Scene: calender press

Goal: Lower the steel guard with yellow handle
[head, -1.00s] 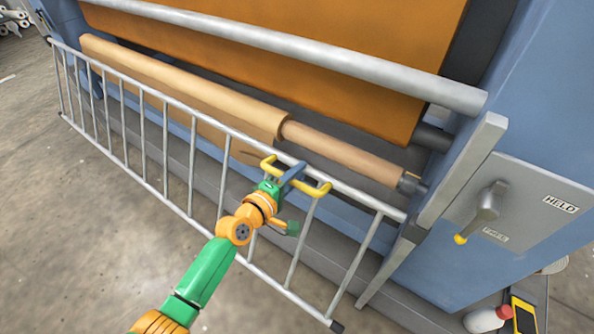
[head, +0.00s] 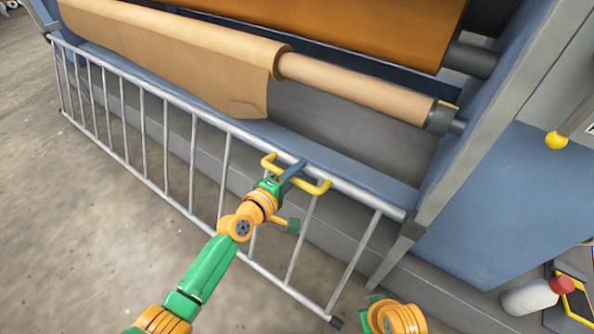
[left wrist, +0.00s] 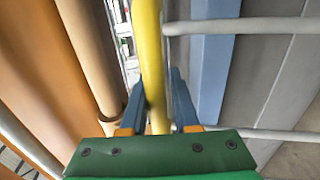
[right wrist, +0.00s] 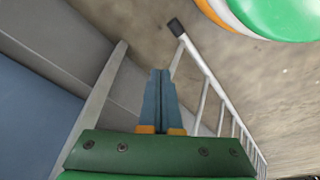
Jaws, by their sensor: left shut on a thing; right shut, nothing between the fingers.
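The steel guard (head: 225,125) is a long grey ladder-like frame slanting across the front of the press in the head view. Its yellow handle (head: 318,189) sits on the top rail, toward the right end. My left gripper (head: 287,176) is shut on this handle. In the left wrist view the yellow bar (left wrist: 150,60) passes between the fingers. The top rail stands below the brown roll.
Behind the guard are a brown paper-wrapped roll (head: 350,85) and an orange sheet (head: 330,25). The blue side housing (head: 500,200) stands at the right, with a yellow-knobbed lever (head: 556,140). A white bottle with red cap (head: 530,297) is at lower right. The left floor is clear.

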